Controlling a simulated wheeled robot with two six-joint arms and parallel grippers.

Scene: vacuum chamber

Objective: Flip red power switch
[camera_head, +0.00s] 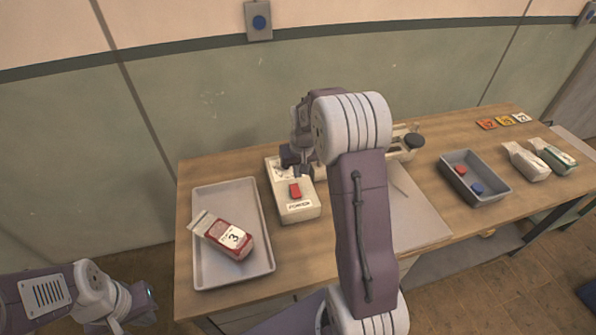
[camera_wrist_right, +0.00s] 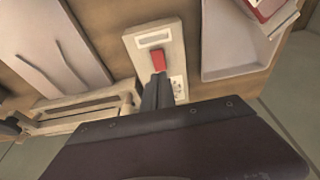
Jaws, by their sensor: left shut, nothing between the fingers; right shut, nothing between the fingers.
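The power box (camera_head: 299,207) is a pale box on the wooden table with a red switch (camera_head: 295,190) on top and a "POWER" label at its near end. My right gripper (camera_head: 301,173) is shut and empty, pointing down over the box just behind the switch. In the right wrist view, the closed fingers (camera_wrist_right: 158,78) reach the near end of the red switch (camera_wrist_right: 157,60); I cannot tell whether they touch. My left gripper (camera_head: 118,324) is low at the left, away from the table, shut and partly cut off by the frame's bottom edge.
A grey tray (camera_head: 210,273) with a red-and-white packet (camera_head: 222,235) lies left of the box. To the right are a pale board (camera_head: 421,222), a grey bin (camera_head: 484,195) with red and blue pieces, and two packets (camera_head: 527,162). My right arm crosses the table's middle.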

